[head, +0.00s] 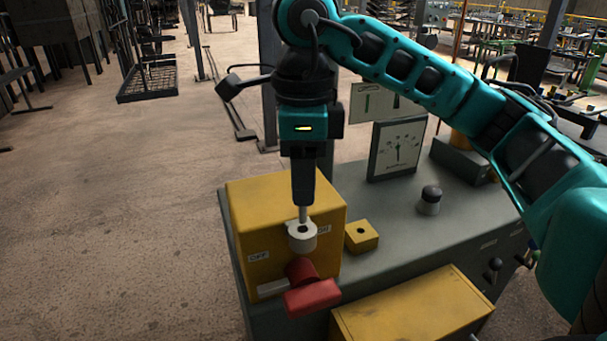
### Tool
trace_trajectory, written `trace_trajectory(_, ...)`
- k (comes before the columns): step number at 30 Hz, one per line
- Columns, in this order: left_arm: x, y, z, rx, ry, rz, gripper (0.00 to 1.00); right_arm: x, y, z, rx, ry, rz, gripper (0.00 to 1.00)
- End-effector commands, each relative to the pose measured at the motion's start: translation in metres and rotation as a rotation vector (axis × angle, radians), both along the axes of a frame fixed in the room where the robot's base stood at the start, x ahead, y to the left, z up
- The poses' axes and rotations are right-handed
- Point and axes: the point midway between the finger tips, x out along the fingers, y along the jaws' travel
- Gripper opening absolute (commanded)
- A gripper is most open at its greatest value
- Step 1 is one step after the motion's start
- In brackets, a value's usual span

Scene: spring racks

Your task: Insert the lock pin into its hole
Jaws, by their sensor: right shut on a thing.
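My right gripper (303,203) points straight down above the yellow switch box (254,220). It is shut on the lock pin (303,214), a thin grey rod whose lower part shows below the jaws. A white collar (302,243) with a dark hole in its top sits at the box's front, directly below the pin. The pin's tip appears at the hole's back edge; I cannot tell whether it is above or inside it. My left gripper is out of view.
A small yellow block (361,237) with a dark hole stands right of the box on the grey bench (395,222). A dial gauge (397,148), a black-topped knob (430,200) and a larger yellow box (412,309) are nearby. Open floor lies left.

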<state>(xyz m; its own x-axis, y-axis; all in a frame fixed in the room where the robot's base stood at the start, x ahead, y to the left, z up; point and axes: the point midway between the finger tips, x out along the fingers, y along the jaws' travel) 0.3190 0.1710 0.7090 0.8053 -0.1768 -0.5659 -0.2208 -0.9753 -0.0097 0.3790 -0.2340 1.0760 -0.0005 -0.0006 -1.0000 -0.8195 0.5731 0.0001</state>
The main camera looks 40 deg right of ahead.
Motion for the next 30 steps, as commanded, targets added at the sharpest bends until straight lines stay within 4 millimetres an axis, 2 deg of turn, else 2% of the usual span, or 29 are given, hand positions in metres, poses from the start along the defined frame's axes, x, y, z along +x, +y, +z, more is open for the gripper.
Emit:
trace_trajectory(21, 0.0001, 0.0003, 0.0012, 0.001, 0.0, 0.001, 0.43, 0.0, 0.0001, 0.0001, 0.0, -0.001, 0.001, 0.0)
trace_trajectory(30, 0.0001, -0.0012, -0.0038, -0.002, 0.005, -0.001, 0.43, 0.0, 0.0001, -0.0074, 0.0, -0.001, 0.0, 0.0)
